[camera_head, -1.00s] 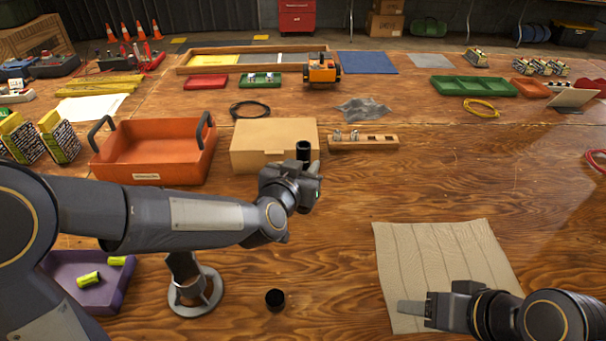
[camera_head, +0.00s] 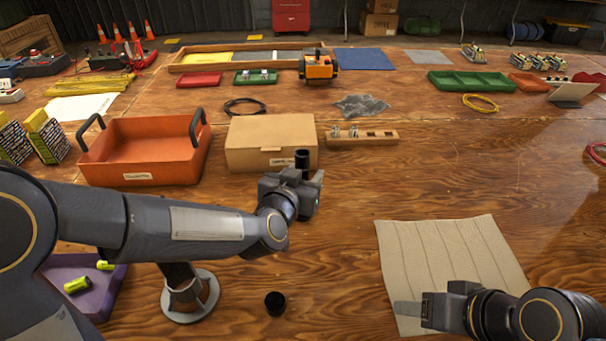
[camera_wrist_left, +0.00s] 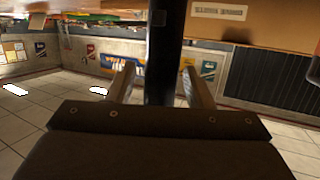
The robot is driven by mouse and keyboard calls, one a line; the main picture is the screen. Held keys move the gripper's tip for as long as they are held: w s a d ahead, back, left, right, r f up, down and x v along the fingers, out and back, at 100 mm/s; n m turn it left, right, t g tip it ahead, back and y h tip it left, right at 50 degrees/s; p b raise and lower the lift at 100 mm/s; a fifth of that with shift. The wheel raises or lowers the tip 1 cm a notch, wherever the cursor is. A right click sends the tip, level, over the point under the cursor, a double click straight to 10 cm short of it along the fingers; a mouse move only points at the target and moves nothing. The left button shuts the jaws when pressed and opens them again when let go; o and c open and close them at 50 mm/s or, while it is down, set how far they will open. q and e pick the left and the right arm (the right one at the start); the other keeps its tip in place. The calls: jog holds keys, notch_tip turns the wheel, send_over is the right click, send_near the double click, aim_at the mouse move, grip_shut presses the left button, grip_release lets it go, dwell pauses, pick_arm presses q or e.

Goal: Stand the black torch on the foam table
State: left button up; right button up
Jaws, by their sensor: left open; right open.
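The black torch (camera_head: 302,160) is an upright dark cylinder in front of the cardboard box; its lower part is hidden behind my left gripper. My left gripper (camera_head: 308,187) is open at the torch. In the left wrist view the dark cylinder (camera_wrist_left: 165,50) runs between the two spread fingers (camera_wrist_left: 160,88), with a gap on each side. My right gripper (camera_head: 408,310) is open and empty over the near left corner of a beige ribbed mat (camera_head: 435,250), which lies flat on the wooden table (camera_head: 350,280). I cannot tell whether this mat is the foam named.
A cardboard box (camera_head: 270,135) stands just behind the torch, with an orange tote (camera_head: 150,150) to its left. A small black round piece (camera_head: 275,303) lies near the front. A purple tray (camera_head: 95,300) holds yellow-green cells. The table between torch and mat is clear.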

pick_arm(q)
jog(key=shift+r, duration=0.25)
pick_arm(e)
jog(key=shift+r, duration=0.25)
pick_arm(q)
jog(key=p+v, duration=0.2)
jog(key=v, duration=1)
pick_arm(e)
jog(key=shift+r, duration=0.85)
pick_arm(q)
jog(key=shift+d+f, duration=0.1)
